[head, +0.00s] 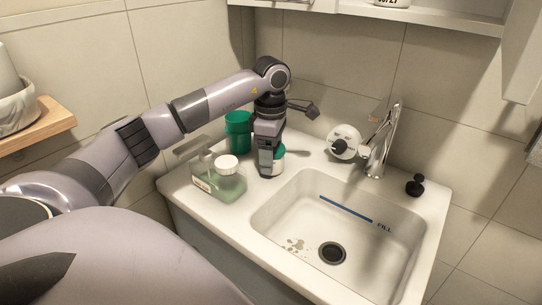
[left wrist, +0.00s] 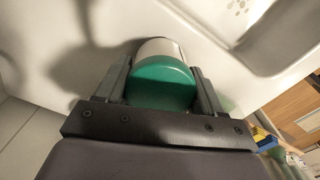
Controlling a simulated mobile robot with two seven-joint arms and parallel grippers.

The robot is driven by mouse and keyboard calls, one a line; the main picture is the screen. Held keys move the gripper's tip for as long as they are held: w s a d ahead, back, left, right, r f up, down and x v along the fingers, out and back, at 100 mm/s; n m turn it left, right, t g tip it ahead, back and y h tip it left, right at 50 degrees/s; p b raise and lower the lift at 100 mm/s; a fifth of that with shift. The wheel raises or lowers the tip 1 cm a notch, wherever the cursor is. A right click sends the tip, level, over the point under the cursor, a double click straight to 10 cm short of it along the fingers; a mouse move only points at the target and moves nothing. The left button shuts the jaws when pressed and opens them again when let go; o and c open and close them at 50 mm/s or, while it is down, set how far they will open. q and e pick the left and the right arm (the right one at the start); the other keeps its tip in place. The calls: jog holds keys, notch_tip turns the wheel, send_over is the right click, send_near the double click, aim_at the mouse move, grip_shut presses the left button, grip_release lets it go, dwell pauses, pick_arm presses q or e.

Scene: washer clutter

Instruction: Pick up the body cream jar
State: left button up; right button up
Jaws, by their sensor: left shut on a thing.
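The body cream jar (head: 278,161) is a short pale jar with a green lid. It stands on the counter left of the sink and is partly hidden by my left gripper (head: 268,167). In the left wrist view the green lid of the jar (left wrist: 162,84) faces the camera, with its pale body beyond. The fingers of my left gripper (left wrist: 163,90) are on either side of the jar, shut on it. No label can be read on it. My right gripper is not in view.
A green cup (head: 237,132) stands behind. The sink (head: 340,225), tap (head: 384,140), a white round object (head: 344,141) and a black stopper (head: 415,185) are to the right.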

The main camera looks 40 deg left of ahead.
pick_arm(q)
jog(key=shift+r, duration=0.5)
notch_tip(320, 180, up, 2)
jog(key=shift+r, duration=0.15)
jog(key=s+d+b, duration=0.1)
jog(key=s+d, duration=1)
jog(key=s, duration=0.3)
jog(key=shift+d+b, duration=0.2)
jog(key=shift+b, duration=0.1)
